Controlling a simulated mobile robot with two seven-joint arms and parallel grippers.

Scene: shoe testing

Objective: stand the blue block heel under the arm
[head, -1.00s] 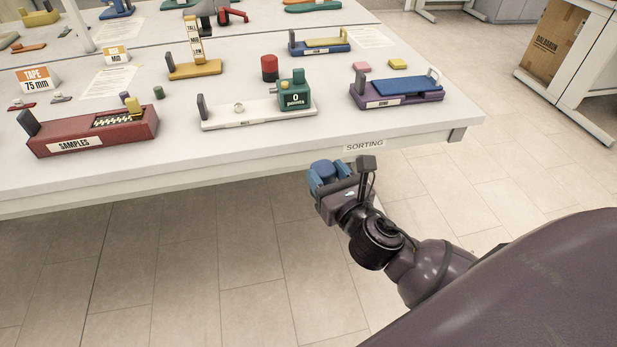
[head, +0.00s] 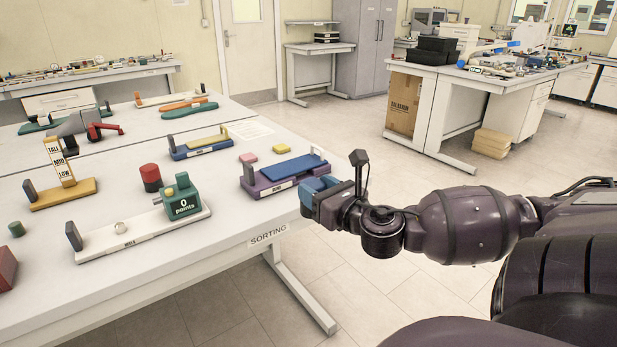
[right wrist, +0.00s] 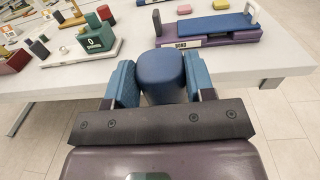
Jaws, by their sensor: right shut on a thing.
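My right gripper (head: 318,190) is at the front edge of the table (head: 225,240), beside the purple tester. In the right wrist view its blue-padded fingers (right wrist: 161,82) are shut on the sides of the blue block heel (right wrist: 162,68), whose rounded top shows between them. In the head view the heel is hard to tell from the blue pads. The white tester base (head: 125,236) lies left of my gripper, with a dark upright plate at one end, a small round knob and a green block (head: 180,200) reading "0 points". My left gripper is out of view.
The purple tester (head: 285,182) with a blue top stands close to my right gripper. A red cylinder (head: 150,177) is behind the green block. Pink (head: 248,157) and yellow (head: 279,149) blocks lie farther back. The white table front strip is clear.

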